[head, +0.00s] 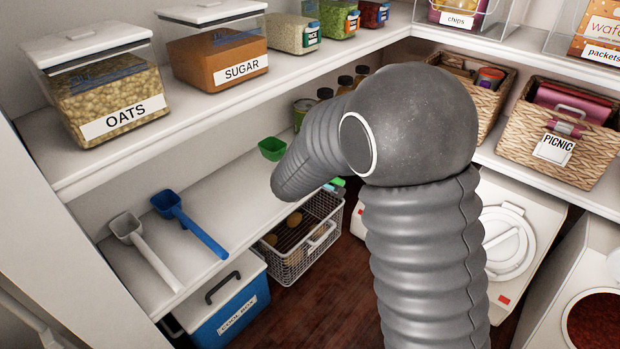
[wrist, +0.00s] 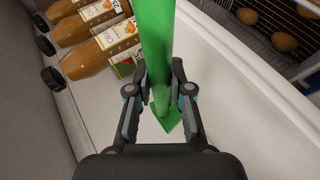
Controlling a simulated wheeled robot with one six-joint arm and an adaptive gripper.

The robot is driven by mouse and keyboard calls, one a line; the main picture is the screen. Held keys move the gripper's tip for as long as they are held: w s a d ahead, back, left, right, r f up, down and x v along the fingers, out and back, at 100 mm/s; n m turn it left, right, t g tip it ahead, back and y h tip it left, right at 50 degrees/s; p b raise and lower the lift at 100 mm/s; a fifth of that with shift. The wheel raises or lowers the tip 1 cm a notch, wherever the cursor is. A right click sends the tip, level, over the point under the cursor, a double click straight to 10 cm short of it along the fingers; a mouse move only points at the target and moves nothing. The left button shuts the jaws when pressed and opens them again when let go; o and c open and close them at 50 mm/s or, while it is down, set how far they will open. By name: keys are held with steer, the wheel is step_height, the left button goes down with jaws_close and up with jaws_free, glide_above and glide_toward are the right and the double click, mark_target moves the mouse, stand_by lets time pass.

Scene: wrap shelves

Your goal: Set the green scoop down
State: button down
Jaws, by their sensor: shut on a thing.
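The green scoop shows its bowl (head: 272,148) left of my arm in the head view, over the back of the middle shelf (head: 235,180). In the wrist view its green handle (wrist: 155,45) runs between the fingers of my gripper (wrist: 160,110), which is shut on it. My arm hides the gripper and most of the handle in the head view. A white shelf surface lies below the scoop; I cannot tell whether they touch.
A blue scoop (head: 185,222) and a grey-white scoop (head: 143,248) lie on the same shelf, front left. A wire basket (head: 300,240) stands below. Shelf between blue scoop and bottles is clear.

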steer(key=shift+w+a+f, duration=0.3)
steer(key=shift+a, duration=0.05)
step_height(320, 180, down, 4)
steer(key=c, duration=1.3)
jaws_free()
steer(key=shift+c, duration=0.2)
